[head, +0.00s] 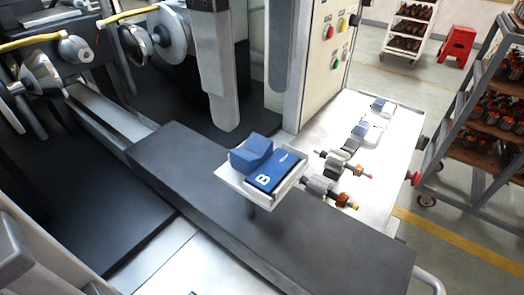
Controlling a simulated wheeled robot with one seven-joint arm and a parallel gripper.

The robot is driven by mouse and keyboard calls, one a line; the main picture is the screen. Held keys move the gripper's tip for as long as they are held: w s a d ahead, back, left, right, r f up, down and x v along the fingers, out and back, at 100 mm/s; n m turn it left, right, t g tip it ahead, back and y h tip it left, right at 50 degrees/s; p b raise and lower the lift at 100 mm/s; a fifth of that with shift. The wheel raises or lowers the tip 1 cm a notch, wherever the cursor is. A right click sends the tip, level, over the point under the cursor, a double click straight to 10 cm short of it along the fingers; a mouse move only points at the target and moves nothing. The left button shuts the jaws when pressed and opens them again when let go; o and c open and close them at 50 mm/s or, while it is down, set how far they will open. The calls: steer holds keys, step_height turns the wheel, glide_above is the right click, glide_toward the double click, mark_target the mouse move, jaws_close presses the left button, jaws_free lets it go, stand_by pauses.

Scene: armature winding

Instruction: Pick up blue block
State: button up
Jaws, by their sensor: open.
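A plain blue block (250,152) sits on the left part of a small white tray (232,179). A flatter, darker blue box (276,171) with white lettering, including a large "B", lies close to its right in the same tray. The tray stands on a short dark post above a long dark grey slab. I cannot make out my gripper in the head view, and nothing is seen touching the block.
Motor armatures (345,166) lie on the white table (392,178) behind the tray, with small blue-topped pieces (381,104) farther back. Winding machinery (165,35) fills the back left. A grey upright part (216,75) hangs behind the tray. A rack (478,110) stands right.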

mark_target(255, 154)
step_height(255, 154, down, 7)
steer(key=shift+r+p, duration=0.1)
steer(key=shift+p, duration=0.2)
steer(key=shift+s, duration=0.1)
steer(key=shift+c, duration=0.3)
jaws_close()
